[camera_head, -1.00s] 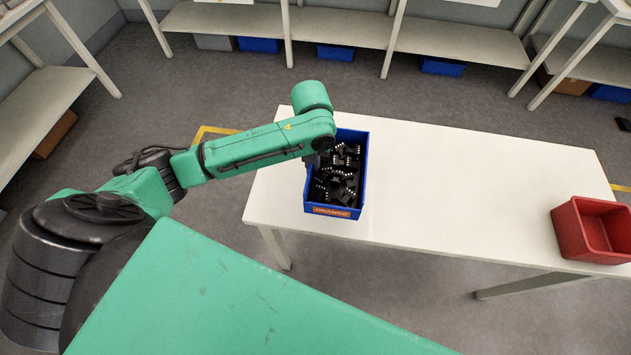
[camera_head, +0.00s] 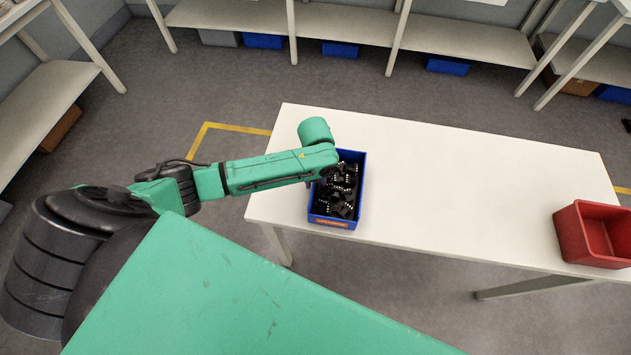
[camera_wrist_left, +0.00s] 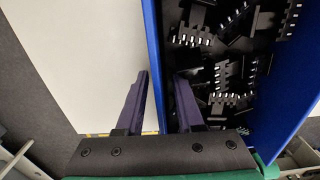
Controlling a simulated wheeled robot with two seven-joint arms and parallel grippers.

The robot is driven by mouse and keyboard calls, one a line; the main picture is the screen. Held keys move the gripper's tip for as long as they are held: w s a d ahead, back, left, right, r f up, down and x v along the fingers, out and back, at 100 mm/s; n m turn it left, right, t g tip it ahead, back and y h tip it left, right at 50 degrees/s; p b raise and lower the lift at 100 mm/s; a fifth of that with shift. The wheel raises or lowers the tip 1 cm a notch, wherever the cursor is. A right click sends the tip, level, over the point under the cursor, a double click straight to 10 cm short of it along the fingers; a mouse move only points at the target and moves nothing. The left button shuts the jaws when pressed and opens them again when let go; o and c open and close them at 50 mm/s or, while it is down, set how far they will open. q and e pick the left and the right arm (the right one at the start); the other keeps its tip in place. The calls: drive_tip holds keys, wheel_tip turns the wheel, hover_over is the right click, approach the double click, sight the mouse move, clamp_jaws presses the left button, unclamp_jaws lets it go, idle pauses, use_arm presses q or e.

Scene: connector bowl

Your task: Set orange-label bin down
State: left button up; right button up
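The orange-label bin (camera_head: 363,180) is a blue open box full of black connectors, with an orange label (camera_head: 332,223) on its near face. It appears to rest upright on the left part of the white table (camera_head: 450,190). My left gripper comes down at its left wall; in the head view the wrist hides the fingers. In the left wrist view my left gripper (camera_wrist_left: 163,105) straddles the blue wall (camera_wrist_left: 154,50), one finger outside and one inside. Light shows between the outer finger and the wall, so the fingers are open. My right gripper is out of view.
A red bin (camera_head: 580,240) stands at the table's right end. The middle of the table is clear. Shelves with blue bins (camera_head: 340,50) line the back wall, and another shelf (camera_head: 50,110) stands at the left.

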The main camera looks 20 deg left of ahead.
use_arm(q)
drive_tip(key=shift+w+r, duration=0.1)
drive_tip(key=shift+r, duration=0.05)
wheel_tip(320, 180, up, 12)
drive_tip(key=shift+f+b, duration=0.1)
drive_tip(key=shift+b, duration=0.3)
idle(0.3)
